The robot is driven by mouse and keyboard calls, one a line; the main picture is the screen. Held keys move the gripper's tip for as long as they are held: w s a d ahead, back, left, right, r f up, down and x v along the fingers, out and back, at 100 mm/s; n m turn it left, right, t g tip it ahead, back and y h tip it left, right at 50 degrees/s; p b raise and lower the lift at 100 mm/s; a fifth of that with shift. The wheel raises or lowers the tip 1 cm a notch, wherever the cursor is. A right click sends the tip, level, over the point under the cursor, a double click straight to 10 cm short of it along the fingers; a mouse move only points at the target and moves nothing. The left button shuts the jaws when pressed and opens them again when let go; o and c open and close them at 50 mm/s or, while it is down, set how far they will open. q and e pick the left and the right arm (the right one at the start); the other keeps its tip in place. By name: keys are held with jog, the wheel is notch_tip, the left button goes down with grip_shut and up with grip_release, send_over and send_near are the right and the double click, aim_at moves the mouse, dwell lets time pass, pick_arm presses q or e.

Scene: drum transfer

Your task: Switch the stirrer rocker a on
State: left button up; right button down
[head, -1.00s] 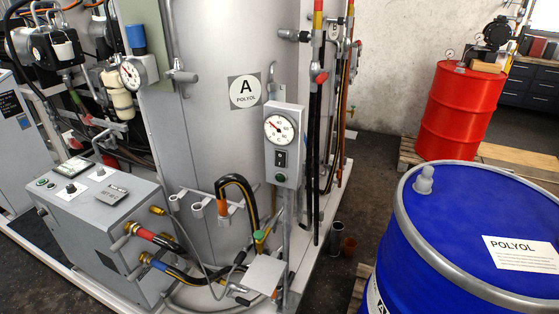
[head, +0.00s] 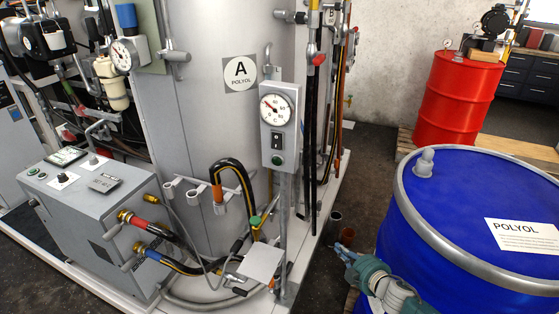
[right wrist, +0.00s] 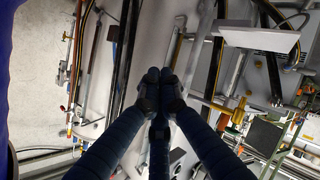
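The grey control box (head: 267,105) on a post by tank A carries a round gauge (head: 274,109). Below the gauge are a black rocker switch (head: 276,143) and a green button (head: 277,160). The rocker's position is too small to tell. My right gripper (head: 344,251) is low in the head view, between the tank's skid and the blue drum, well below and right of the box. In the right wrist view its fingertips (right wrist: 160,82) meet with nothing visible between them. My left gripper is not in view.
The blue POLYOL drum (head: 460,215) stands right of my right arm. A red drum (head: 455,105) is farther back. Black hoses and pipes (head: 311,130) rise just right of the box. A pale plate (head: 261,262) juts out below it. Dark floor (head: 375,165) lies between skid and drums.

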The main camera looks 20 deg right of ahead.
jog(key=w+a+r+n+t+y+b, duration=0.1)
jog(key=w+a+r+n+y, duration=0.15)
jog(key=r, duration=0.45)
jog(key=w+a+r+n+t+y, duration=0.1)
jog(key=w+r+n, duration=0.15)
jog(key=r, duration=0.55)
jog(key=s+a+r+n+g+y+b, duration=0.1)
jog(key=a+r+n+y, duration=0.2)
jog(key=r, duration=0.6)
jog(key=s+a+r+n+y+b, duration=0.1)
jog(key=s+a+r+n+y, duration=0.1)
jog(key=a+r+n, duration=0.4)
notch_tip(320, 180, up, 3)
jog(key=shift+s+a+r+g+y+b, duration=0.1)
jog(key=shift+s+a+g+y+b, duration=0.2)
jog(key=shift+a+g+y, duration=0.25)
jog(key=shift+w+a, duration=0.1)
